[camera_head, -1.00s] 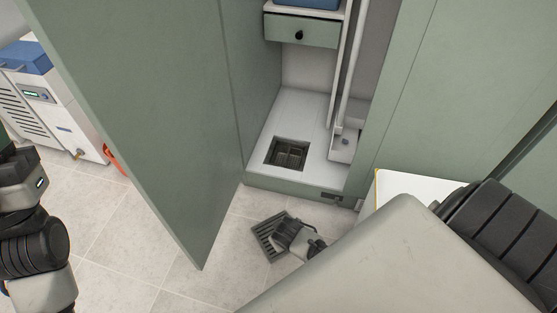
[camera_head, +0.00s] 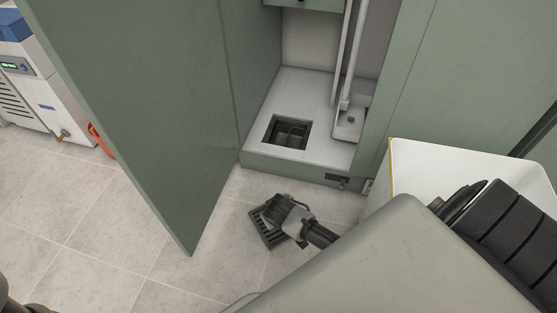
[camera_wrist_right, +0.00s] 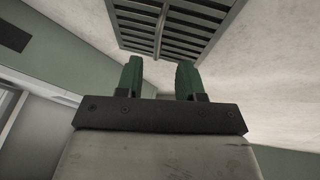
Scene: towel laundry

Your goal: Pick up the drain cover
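The drain cover (camera_head: 270,235) is a dark grey slotted grate on the tiled floor in front of the open cabinet. My right gripper (camera_head: 274,208) is over it in the head view and hides part of it. In the right wrist view, the slotted cover (camera_wrist_right: 175,25) lies beyond the green fingertips of my right gripper (camera_wrist_right: 159,70). The fingers are apart with nothing visible between them. I cannot tell whether they touch the cover. My left gripper is out of view.
The cabinet floor (camera_head: 310,88) has a square drain opening (camera_head: 288,132). The open green door (camera_head: 150,110) stands left of the cover. A white bin (camera_head: 440,158) is at the right. Tiled floor (camera_head: 100,215) is clear at the left.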

